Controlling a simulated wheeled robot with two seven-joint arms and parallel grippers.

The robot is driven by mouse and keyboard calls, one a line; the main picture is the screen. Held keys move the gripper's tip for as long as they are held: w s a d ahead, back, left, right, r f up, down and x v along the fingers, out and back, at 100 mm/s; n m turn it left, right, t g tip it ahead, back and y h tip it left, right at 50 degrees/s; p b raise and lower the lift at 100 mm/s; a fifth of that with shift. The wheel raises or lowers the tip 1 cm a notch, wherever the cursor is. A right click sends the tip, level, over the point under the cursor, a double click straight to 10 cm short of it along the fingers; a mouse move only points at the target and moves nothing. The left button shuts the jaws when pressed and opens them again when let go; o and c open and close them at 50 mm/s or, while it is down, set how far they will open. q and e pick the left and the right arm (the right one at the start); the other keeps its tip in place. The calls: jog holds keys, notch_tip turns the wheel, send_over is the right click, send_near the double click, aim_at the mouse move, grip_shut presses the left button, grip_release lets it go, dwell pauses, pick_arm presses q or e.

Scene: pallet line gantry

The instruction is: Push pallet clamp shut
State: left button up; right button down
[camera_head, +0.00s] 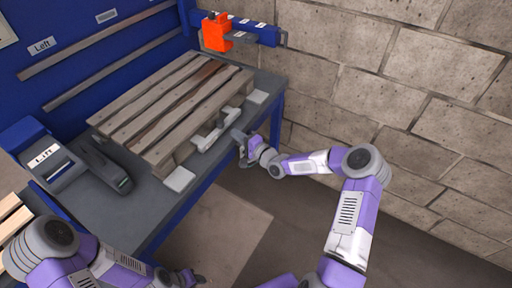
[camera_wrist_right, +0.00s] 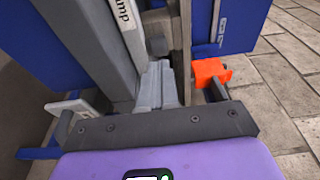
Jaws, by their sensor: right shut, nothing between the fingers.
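The pallet clamp, a light grey bar (camera_head: 217,130), lies along the near right side of the wooden pallet (camera_head: 165,115) on the grey bench. In the right wrist view a grey body (camera_wrist_right: 90,45) carries a white label ending in "mp". My right gripper (camera_head: 240,142) is at the bench's right edge, just right of the clamp bar. Its fingers (camera_wrist_right: 158,85) are shut and empty, pointing toward the grey parts; I cannot tell whether they touch. Part of my left gripper (camera_head: 188,279) shows low in the head view, its fingers unclear.
An orange block (camera_head: 215,33) sits on a blue rail behind the pallet and also shows in the right wrist view (camera_wrist_right: 208,72). A grey unit labelled "Lift" (camera_head: 50,165) stands at the left. A block wall (camera_head: 430,110) bounds the right; floor is free before the bench.

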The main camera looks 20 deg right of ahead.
jog(key=p+v, duration=0.1)
jog(key=v, duration=0.7)
jog(key=shift+s, duration=0.4)
jog(key=shift+d, duration=0.1)
